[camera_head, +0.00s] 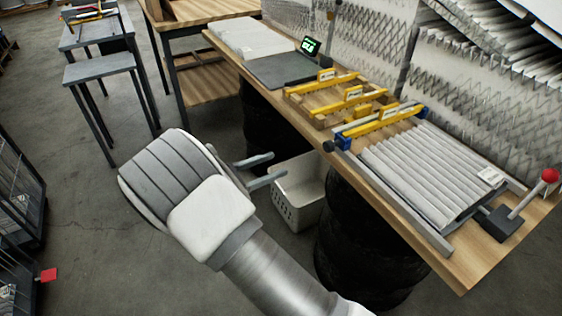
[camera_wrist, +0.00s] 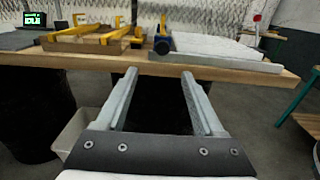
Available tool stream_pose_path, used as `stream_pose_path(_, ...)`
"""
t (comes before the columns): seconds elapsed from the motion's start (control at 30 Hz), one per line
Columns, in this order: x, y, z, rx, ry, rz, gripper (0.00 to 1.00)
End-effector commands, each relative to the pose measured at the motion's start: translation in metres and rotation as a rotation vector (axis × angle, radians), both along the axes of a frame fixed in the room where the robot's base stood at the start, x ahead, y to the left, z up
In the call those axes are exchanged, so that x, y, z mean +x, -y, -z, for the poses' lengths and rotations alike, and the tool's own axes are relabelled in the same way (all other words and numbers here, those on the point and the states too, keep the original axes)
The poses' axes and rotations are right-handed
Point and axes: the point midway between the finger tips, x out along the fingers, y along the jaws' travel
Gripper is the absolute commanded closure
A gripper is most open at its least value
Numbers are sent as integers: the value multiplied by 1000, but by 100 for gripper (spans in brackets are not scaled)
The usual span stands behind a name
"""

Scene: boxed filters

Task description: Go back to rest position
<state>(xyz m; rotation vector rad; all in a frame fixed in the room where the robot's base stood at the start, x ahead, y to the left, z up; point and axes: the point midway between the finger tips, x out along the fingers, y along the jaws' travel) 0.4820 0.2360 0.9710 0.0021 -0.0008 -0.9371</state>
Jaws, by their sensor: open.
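My gripper (camera_head: 263,170) is open and empty. In the head view it is held out over the floor in front of the wooden workbench (camera_head: 455,267), with its fingers pointing right toward the bench. In the wrist view the two fingers of my gripper (camera_wrist: 160,88) are spread apart, with the bench edge (camera_wrist: 230,71) beyond them. Nothing is between the fingers.
On the bench lie a pleated filter (camera_head: 420,175) in a frame with a red-knobbed lever (camera_head: 549,176), yellow-barred wooden fixtures (camera_head: 330,92) and a dark mat (camera_head: 281,70). A white basket (camera_head: 298,191) stands beneath. Grey tables (camera_head: 98,68) stand at the back left.

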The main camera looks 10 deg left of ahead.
Motion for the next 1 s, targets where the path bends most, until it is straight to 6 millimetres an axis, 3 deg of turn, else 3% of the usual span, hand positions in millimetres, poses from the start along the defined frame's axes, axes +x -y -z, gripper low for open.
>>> stream_pose_path(0.57,0,7,-5,26,0,23,30)
stream_pose_path(0.77,-2,58,-34,223,4,174,30)
stream_pose_path(1.0,-27,129,-72,562,55,418,30)
